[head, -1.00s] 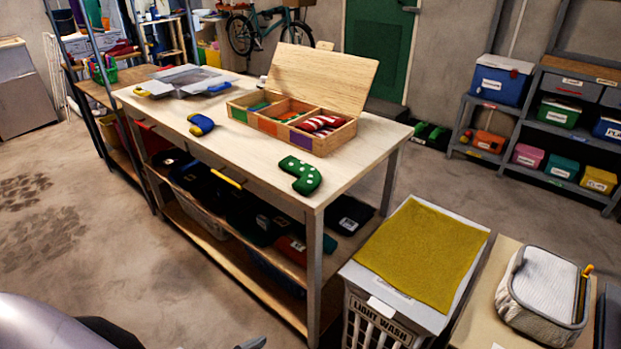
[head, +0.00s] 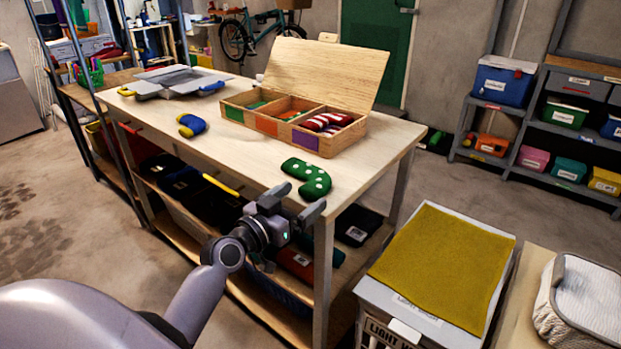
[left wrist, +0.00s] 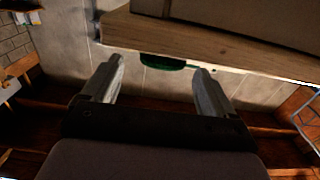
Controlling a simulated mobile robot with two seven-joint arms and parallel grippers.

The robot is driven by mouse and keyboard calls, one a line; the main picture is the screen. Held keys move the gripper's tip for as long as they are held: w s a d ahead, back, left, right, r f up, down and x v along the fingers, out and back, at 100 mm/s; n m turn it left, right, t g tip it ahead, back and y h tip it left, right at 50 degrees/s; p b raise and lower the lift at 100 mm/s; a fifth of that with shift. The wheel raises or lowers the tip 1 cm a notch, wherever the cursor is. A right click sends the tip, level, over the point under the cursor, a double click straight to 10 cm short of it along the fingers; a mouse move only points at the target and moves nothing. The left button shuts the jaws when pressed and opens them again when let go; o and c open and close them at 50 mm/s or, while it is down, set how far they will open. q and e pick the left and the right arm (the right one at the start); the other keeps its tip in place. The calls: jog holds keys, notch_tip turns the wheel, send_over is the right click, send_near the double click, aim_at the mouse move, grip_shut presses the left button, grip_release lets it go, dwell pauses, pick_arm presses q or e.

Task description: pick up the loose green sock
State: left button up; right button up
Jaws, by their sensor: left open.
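The loose green sock (head: 307,178) with white dots lies bent on the near right corner of the pale wooden worktable (head: 240,155). My left gripper (head: 296,204) is open and empty, just off the table's front edge, near the sock but apart from it. In the left wrist view its two fingers (left wrist: 155,80) are spread with nothing between them. A small green patch (left wrist: 162,62) shows there by a wooden edge; I cannot tell whether it is the sock. My right gripper is not in view.
An open wooden box (head: 290,130) with three compartments holds socks behind the green one. A blue and yellow sock (head: 191,125) lies to the left. A yellow cloth (head: 445,262) covers a hamper at right. The tabletop between is clear.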

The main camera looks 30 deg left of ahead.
aim_at(306, 194)
pick_arm(q)
jog(key=shift+w+f, duration=0.2)
jog(key=shift+w, duration=2.05)
jog(key=shift+c, duration=0.3)
jog(key=c, duration=1)
jog(key=shift+r, duration=0.15)
